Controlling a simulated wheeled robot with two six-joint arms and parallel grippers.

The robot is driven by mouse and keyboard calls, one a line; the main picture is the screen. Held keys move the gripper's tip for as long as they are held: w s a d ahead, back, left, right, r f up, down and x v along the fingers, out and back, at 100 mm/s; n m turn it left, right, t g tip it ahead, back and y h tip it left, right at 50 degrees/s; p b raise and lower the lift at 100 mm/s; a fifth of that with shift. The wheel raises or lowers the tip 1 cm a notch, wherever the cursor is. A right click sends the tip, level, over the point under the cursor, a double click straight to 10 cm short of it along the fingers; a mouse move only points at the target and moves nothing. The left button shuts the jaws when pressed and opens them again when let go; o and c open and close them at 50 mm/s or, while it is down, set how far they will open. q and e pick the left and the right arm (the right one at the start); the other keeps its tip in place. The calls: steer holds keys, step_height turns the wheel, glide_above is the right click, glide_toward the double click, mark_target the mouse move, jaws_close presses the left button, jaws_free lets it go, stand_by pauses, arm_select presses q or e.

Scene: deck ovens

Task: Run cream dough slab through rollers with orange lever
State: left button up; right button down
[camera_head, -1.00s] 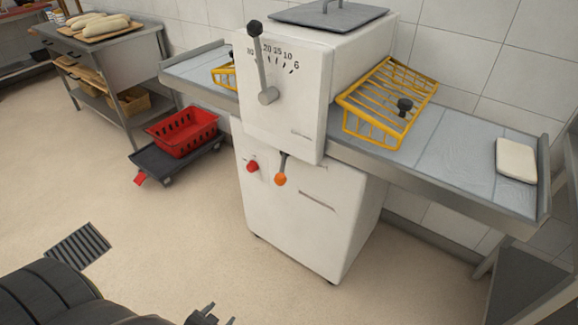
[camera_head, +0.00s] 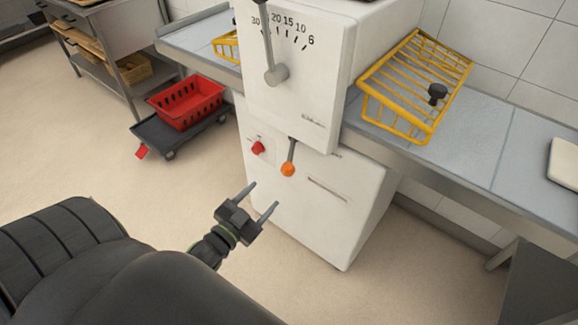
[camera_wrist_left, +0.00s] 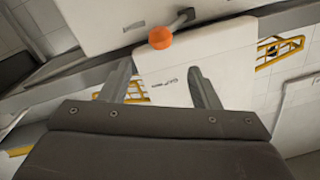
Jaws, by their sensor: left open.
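The orange lever (camera_head: 288,170) hangs by a grey rod from the front of the white roller machine (camera_head: 300,110). It also shows in the left wrist view as an orange ball (camera_wrist_left: 161,38), beyond the fingertips. My left gripper (camera_head: 266,198) is open and empty, below and left of the lever, apart from it. The cream dough slab (camera_head: 566,162) lies flat on the right conveyor table (camera_head: 475,130), partly cut off by the picture's right edge. My right gripper is not in view.
Yellow wire guards stand on both sides of the machine, the right one (camera_head: 415,85) with a black knob. A red button (camera_head: 258,148) is left of the lever. A red crate (camera_head: 187,103) sits on a low dolly. A rack (camera_head: 105,50) stands at the back left.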

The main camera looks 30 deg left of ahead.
mark_target(284, 173)
arm_select(q)
steer(key=w+p, duration=0.1)
steer(key=w, duration=1)
steer(key=shift+w+d, duration=0.15)
steer(key=shift+w, duration=0.75)
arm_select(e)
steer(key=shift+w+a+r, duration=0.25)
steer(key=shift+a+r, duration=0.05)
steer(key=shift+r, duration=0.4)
